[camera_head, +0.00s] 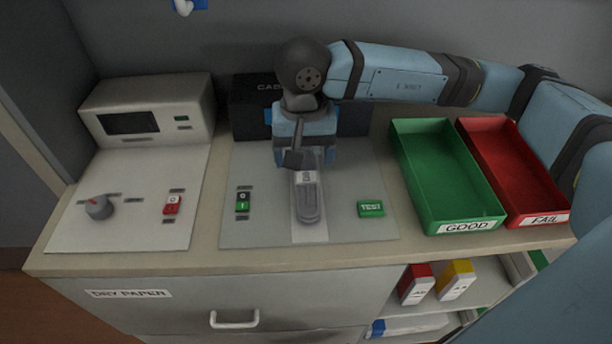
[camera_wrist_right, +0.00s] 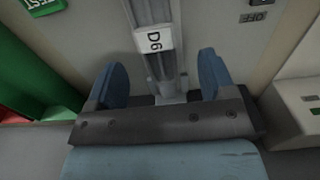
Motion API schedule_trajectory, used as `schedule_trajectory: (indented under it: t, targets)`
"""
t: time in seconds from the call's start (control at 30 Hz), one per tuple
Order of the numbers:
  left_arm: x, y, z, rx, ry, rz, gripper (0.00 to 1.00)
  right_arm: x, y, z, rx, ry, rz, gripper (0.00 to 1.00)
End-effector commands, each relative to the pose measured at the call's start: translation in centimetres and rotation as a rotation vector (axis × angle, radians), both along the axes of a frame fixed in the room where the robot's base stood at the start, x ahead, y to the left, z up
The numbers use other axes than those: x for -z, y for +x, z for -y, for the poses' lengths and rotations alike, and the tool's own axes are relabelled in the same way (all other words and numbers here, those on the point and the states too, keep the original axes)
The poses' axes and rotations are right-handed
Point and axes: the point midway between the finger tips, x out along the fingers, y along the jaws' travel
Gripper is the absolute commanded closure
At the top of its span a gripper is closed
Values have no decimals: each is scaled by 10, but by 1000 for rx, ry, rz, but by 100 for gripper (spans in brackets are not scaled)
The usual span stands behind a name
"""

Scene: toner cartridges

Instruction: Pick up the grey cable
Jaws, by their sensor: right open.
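The grey cable (camera_head: 311,205) lies on the pale plate in the middle of the bench, with a white tag on it. In the right wrist view the grey cable (camera_wrist_right: 149,12) runs between my fingers, and its tag (camera_wrist_right: 154,40) reads D6. My right gripper (camera_head: 302,158) points down over the far end of the cable and partly hides it. In the wrist view my right gripper (camera_wrist_right: 164,78) is open, one blue finger on each side of the cable, with gaps showing. My left gripper is not in view.
A green GOOD tray (camera_head: 408,185) and a red FAIL tray (camera_head: 488,150) stand on the right. A black box (camera_head: 248,110) stands behind my gripper. A grey console (camera_head: 150,105) is on the left. A green TEST button (camera_head: 370,208) lies right of the cable.

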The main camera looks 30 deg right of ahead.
Motion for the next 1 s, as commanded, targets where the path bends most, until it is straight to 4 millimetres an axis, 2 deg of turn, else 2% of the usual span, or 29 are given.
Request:
schedule_trajectory:
  t: [0.17, 0.4, 0.67, 0.9, 0.97, 1.0]
  targets:
    - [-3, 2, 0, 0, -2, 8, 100, 14, 0, 2, 0, -1, -3, 23]
    - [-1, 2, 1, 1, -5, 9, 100, 49, 0, 5, 1, 0, -4, 23]
    - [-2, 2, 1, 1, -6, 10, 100, 52, 0, 4, 0, 0, 0, 23]
    - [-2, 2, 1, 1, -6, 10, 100, 52, 0, 4, 0, 0, 0, 79]
    - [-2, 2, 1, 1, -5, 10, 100, 52, 0, 4, 0, 0, 0, 87]
    - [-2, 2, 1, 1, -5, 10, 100, 52, 0, 4, 0, 0, 0, 87]
